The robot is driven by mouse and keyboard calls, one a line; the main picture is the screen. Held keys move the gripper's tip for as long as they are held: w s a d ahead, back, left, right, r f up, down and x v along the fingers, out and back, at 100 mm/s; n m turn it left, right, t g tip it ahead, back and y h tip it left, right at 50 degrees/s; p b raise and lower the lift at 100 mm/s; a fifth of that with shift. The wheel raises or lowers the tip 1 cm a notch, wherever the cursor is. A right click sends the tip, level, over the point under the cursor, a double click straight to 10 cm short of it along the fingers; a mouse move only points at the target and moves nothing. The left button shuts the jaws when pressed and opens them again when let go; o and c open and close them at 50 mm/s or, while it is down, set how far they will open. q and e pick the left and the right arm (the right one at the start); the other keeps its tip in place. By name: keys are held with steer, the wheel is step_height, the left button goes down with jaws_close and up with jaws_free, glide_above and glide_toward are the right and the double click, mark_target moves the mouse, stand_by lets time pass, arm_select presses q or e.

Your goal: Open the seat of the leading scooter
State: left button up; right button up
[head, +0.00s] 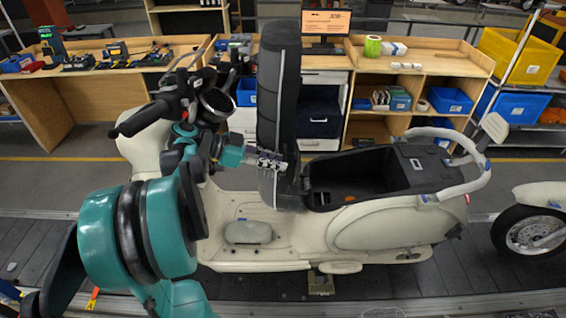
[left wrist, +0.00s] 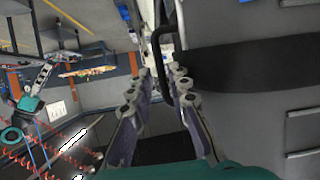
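The leading scooter (head: 385,222) is cream-coloured and stands on the conveyor. Its long black seat (head: 278,85) stands upright at the front of the open storage compartment (head: 365,180). My left gripper (head: 275,163) is in front of the lower part of the seat in the head view. In the left wrist view, the left gripper's fingers (left wrist: 160,85) are apart, with a narrow gap and a thin black bar near the tips. My right gripper is out of view.
The handlebar (head: 165,105) is close to my left arm. A second scooter's wheel (head: 530,232) stands behind at the right. Wooden workbenches (head: 420,75) with tools and bins line the back, beyond a strip of clear floor.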

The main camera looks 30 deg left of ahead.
arm_select(q)
steer(key=s+a, duration=0.8)
steer(key=a, duration=0.1)
steer(key=shift+s, duration=0.25)
steer(key=w+d+f+n+g+y+b, duration=0.2)
steer(key=d+f+n+g+y+b, duration=0.25)
steer(key=d+f+b, duration=0.9)
steer(key=s+d+f+n+t+y+b, duration=0.1)
steer(key=s+d+f+n+y+b, duration=0.1)
steer(key=d+f, duration=0.5)
steer(key=s+d+f+n+t+y+b, duration=0.2)
steer(key=s+d+f+y+b, duration=0.1)
steer(key=d+f, duration=0.4)
steer(key=shift+s+d+f+n+b, duration=0.2)
steer(key=shift+s+f+n+b, duration=0.25)
steer(key=shift+f, duration=0.45)
